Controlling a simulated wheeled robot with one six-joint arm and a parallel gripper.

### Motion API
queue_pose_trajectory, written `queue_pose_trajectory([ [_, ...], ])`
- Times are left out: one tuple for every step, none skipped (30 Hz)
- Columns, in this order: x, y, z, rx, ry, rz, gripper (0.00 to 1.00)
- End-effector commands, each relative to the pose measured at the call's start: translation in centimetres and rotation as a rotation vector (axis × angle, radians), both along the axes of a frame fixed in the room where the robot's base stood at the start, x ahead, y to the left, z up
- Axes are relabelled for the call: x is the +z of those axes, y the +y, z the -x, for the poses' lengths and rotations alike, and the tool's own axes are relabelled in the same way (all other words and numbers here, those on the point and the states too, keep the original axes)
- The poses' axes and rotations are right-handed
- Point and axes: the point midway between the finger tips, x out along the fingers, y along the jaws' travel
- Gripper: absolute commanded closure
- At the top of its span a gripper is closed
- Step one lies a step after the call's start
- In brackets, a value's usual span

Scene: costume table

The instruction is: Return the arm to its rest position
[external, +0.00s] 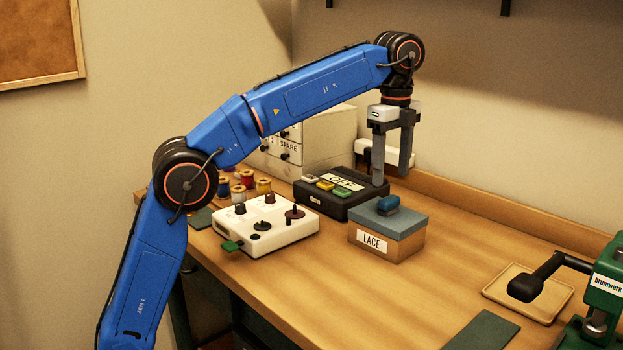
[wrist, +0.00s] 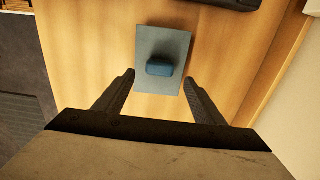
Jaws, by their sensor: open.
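My arm is blue and arches over the wooden table.
A white control box with knobs (external: 263,225) stands at the front left, with thread spools (external: 238,190) behind it. A small drawer cabinet (external: 320,140) stands at the back. A shallow tray (external: 490,290) and a green press (external: 607,285) are at the right. Bare table lies between the LACE box and tray.

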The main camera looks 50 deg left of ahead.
Motion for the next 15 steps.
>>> queue_pose_trajectory([
  [0.0,0.0,0.0,0.000,0.000,0.000,0.37],
  [0.0,0.0,0.0,0.000,0.000,0.000,0.37],
  [0.0,0.0,0.0,0.000,0.000,0.000,0.37],
  [0.0,0.0,0.0,0.000,0.000,0.000,0.37],
  [0.0,0.0,0.0,0.000,0.000,0.000,0.37],
  [0.0,0.0,0.0,0.000,0.000,0.000,0.37],
  [0.0,0.0,0.0,0.000,0.000,0.000,0.37],
  [0.0,0.0,0.0,0.000,0.000,0.000,0.37],
  [0.0,0.0,0.0,0.000,0.000,0.000,0.37],
  [0.0,0.1,0.0,0.002,-0.001,0.000,0.37],
  [0.0,0.2,0.1,0.005,-0.002,0.000,0.37],
  [0.1,0.6,0.2,0.014,-0.004,0.000,0.37],
  [0.2,1.0,0.3,0.025,-0.007,0.001,0.37],
  [0.4,1.5,0.5,0.038,-0.011,0.001,0.37],
  [0.6,2.4,0.8,0.061,-0.018,0.001,0.37],
])
